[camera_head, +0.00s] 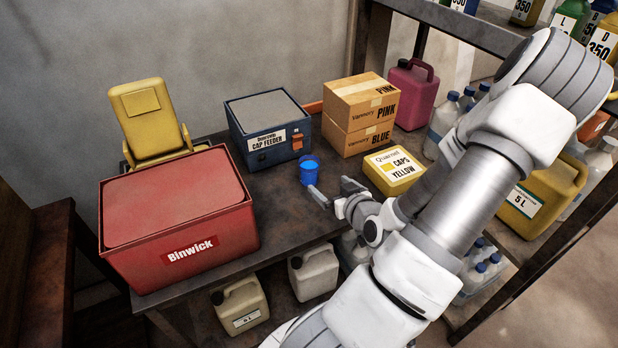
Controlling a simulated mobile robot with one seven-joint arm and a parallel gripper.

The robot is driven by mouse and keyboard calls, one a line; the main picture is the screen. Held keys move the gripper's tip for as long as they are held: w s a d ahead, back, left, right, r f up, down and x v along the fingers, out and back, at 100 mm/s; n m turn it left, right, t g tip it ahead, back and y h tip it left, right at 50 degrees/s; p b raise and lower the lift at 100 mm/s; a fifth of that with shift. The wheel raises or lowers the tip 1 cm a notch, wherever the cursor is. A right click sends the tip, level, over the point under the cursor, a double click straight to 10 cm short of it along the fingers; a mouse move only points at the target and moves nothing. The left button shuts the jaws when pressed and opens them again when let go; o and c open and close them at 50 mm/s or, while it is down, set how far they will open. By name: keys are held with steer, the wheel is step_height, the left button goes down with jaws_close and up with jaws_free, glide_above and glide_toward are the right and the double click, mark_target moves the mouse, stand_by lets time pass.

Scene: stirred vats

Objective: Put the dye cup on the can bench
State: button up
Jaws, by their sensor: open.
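The dye cup, a small blue cup (309,171), stands upright on a dark, worn bench (272,210), in front of the blue cap feeder. I cannot tell from any label whether this is the can bench. My gripper (332,188) is open, its fingers apart and empty. It is just to the right and in front of the cup, with one fingertip close to the cup's lower side. I cannot tell whether it touches.
A red Binwick box (178,215) fills the left of the bench. A blue cap feeder (268,128), cardboard boxes (360,112) and a yellow caps box (394,170) stand around the cup. Canisters (240,304) sit below. Bare bench lies in front of the cup.

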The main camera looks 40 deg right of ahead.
mark_target(309, 165)
steer(key=b+x, duration=0.1)
steer(key=x, duration=0.8)
steer(key=shift+w+f, duration=0.1)
steer(key=shift+w, duration=0.1)
steer(key=shift+d+r+b+x, duration=0.15)
steer(key=shift+b+x, duration=0.15)
steer(key=shift+x, duration=1.15)
steer(key=shift+d+r+b+x, duration=0.15)
steer(key=shift+b+x, duration=0.1)
steer(key=shift+x, duration=1.2)
steer(key=shift+a, duration=0.1)
jaws_close()
steer(key=shift+r, duration=0.15)
